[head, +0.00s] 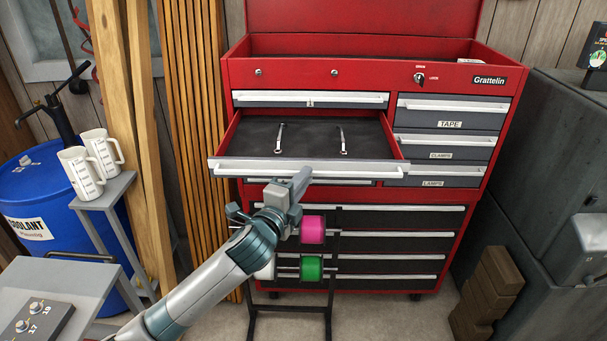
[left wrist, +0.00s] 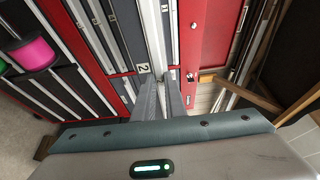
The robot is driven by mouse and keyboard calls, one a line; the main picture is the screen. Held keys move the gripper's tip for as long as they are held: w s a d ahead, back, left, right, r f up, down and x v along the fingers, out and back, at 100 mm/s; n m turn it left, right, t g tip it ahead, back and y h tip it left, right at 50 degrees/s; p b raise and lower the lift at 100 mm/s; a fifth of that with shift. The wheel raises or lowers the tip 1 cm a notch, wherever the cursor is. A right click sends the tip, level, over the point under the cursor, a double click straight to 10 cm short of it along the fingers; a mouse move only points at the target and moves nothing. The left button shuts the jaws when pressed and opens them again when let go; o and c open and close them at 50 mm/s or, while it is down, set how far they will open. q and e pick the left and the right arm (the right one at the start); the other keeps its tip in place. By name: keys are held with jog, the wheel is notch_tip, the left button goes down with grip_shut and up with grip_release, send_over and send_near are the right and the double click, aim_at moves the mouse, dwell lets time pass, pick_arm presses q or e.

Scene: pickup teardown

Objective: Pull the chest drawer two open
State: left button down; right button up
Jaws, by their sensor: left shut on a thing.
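Chest drawer two (head: 330,168) stands pulled out from the red tool chest (head: 375,72), with its dark inside showing. Its pale front carries a long handle bar. My left gripper (head: 301,176) is at the middle of this front and is shut on the drawer's handle. In the left wrist view, the left gripper's fingers (left wrist: 160,82) reach to the drawer front, beside a label with the number 2 (left wrist: 143,68). The fingertips partly hide the handle there. My right gripper is in neither view.
Two wrenches (head: 280,139) lie in the open drawer. Pink (head: 312,230) and green (head: 311,268) spools hang on a rack below it. A blue barrel (head: 38,205) and a grey stand with white jugs (head: 104,148) are at left. A grey cabinet (head: 555,160) stands at right.

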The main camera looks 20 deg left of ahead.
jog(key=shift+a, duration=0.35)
pick_arm(q)
jog(key=c, duration=1.8)
grip_release()
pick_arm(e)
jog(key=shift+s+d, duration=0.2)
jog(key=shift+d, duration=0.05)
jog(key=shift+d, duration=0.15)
